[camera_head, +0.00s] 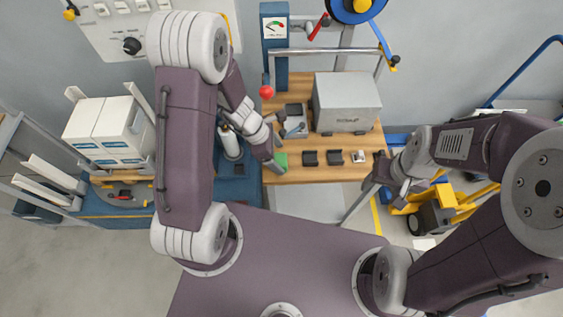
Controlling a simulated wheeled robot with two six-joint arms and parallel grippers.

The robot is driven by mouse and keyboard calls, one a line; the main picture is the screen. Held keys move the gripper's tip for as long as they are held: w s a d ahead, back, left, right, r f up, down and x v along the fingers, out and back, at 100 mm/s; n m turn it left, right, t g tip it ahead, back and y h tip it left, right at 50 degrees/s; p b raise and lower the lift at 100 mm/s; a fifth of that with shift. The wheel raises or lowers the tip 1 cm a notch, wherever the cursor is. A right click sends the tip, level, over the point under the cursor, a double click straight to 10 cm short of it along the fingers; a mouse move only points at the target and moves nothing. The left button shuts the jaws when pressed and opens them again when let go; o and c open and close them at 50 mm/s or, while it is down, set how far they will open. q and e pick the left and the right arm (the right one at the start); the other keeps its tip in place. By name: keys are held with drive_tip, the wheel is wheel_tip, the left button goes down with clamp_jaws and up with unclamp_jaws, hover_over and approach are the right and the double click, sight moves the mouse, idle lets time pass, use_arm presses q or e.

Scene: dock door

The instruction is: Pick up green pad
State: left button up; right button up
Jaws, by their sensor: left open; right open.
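The green pad (281,160) lies on the wooden bench top (318,175), near its left edge. My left gripper (277,166) is right at the pad and partly covers its left side. Its jaws are open, but I cannot tell whether they touch the pad. My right gripper (376,177) is open and empty at the right edge of the bench top, well apart from the pad.
A grey metal box (346,103) stands at the back of the bench. Two small black blocks (322,158) and a small light item (358,157) lie right of the pad. A red ball-topped lever (267,92) rises behind. A yellow machine (440,207) stands right.

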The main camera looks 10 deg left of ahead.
use_arm(q)
drive_tip(key=shift+s+d+f+b, duration=0.1)
drive_tip(key=shift+d+f+b, duration=0.1)
drive_tip(key=shift+f, duration=0.3)
drive_tip(key=shift+s+d+f+b, duration=0.1)
drive_tip(key=shift+d+f, duration=0.05)
drive_tip(key=shift+f, duration=0.6)
drive_tip(key=shift+w+f, duration=0.1)
drive_tip(key=shift+w, duration=0.2)
drive_tip(key=shift+c, duration=0.3)
drive_tip(key=shift+d, duration=0.1)
drive_tip(key=c, duration=1.4)
